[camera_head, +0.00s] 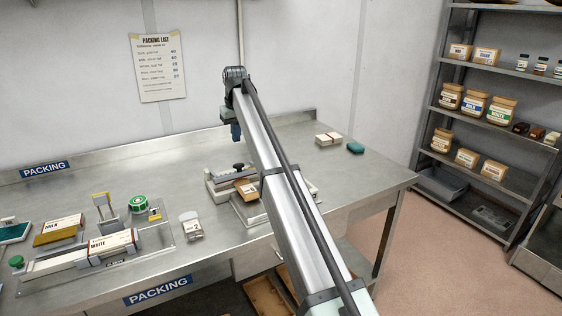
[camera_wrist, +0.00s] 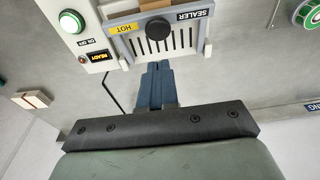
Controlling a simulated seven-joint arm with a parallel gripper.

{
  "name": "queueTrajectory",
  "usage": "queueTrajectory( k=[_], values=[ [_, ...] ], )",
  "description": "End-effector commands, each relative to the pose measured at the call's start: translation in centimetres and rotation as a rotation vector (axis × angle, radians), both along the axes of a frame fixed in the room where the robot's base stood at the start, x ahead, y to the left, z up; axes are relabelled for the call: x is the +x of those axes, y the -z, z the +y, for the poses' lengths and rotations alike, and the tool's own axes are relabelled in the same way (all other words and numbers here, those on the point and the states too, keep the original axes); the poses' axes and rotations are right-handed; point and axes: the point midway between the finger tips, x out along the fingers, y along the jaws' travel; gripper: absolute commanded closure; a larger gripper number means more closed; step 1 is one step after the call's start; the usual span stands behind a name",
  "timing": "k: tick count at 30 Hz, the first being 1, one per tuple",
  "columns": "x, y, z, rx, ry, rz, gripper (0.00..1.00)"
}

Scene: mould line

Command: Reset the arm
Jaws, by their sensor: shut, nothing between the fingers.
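My gripper (camera_head: 237,132) is at the end of my raised arm, above the back part of the steel packing table (camera_head: 365,185). Its blue fingers point down and are shut with nothing between them. In the wrist view the closed fingers (camera_wrist: 157,82) show in front of the sealer (camera_wrist: 160,38), apart from it as far as I can tell. The sealer (camera_head: 216,190) also shows in the head view below my gripper, partly hidden by my arm. A small brown pack (camera_head: 247,190) lies on it.
Boxes labelled MILK (camera_head: 58,231) and WHITE (camera_head: 111,243), a green tape roll (camera_head: 139,203) and a clear pouch (camera_head: 191,225) are on the left. Small cream boxes (camera_head: 328,139) and a green item (camera_head: 355,148) lie at the back right. A stocked shelf (camera_head: 480,119) stands right.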

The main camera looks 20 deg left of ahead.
Motion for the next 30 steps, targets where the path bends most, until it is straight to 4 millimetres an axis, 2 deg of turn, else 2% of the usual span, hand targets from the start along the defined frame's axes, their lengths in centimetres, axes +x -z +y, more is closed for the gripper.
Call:
queueTrajectory(
  k=[4, 13, 17, 20, 23, 30],
  values=[
    [0.0, -0.6, 0.0, 0.000, 0.000, 0.000, 1.00],
    [0.0, -0.7, 0.0, 0.000, 0.000, 0.000, 1.00],
    [1.2, -0.2, -1.0, 0.004, 0.011, -0.012, 1.00],
    [3.7, 0.9, -3.3, 0.011, 0.030, -0.037, 1.00],
    [7.4, 2.4, -7.1, 0.020, 0.061, -0.082, 1.00],
    [16.5, 6.4, -18.2, 0.032, 0.135, -0.209, 1.00]
  ],
)
